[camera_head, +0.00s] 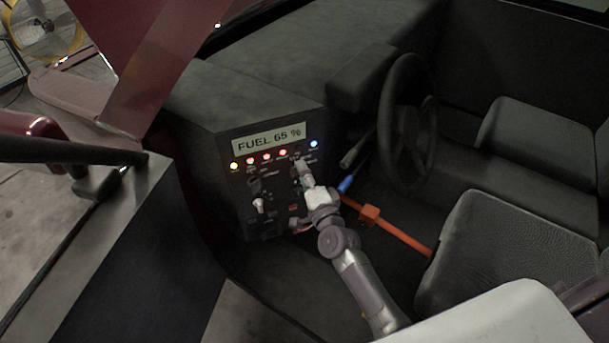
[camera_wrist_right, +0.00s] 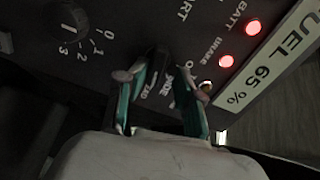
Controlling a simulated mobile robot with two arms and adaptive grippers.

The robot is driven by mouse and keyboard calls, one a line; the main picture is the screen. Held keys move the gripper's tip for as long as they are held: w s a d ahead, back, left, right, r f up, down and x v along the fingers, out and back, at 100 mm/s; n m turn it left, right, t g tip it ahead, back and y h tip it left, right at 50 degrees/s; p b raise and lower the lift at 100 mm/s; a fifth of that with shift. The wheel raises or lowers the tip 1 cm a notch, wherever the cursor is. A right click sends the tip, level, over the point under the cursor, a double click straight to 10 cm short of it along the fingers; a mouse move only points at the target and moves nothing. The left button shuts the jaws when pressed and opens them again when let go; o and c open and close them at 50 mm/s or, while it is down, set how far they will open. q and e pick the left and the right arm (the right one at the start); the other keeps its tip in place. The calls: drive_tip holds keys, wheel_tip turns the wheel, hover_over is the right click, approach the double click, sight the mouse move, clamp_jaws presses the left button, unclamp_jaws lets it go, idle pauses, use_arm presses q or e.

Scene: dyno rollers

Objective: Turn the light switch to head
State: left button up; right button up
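The dark control panel (camera_head: 225,205) carries rows of switches below the fuel display. My right gripper (camera_head: 301,168) is at the panel's right side, under the indicator lights. In the right wrist view, my right gripper (camera_wrist_right: 162,88) has its two green-padded fingers apart. A dark knob (camera_wrist_right: 157,62) with small white lettering beside it shows between and just beyond the fingers. It appears to be the light switch, but its pointer direction is hidden. Whether the fingers touch it cannot be told. My left gripper is not in view.
The fuel display (camera_head: 269,137) reads 65 % above several lit indicators. A numbered dial (camera_wrist_right: 66,20) sits beside the knob in the wrist view. The steering wheel (camera_head: 405,110) and an orange bar (camera_head: 400,235) are to the right, near the seats (camera_head: 505,245).

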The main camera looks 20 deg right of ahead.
drive_tip(key=shift+w+f, duration=0.1)
drive_tip(key=shift+f, duration=0.15)
drive_tip(key=s, duration=1.2)
drive_tip(key=shift+d, duration=0.35)
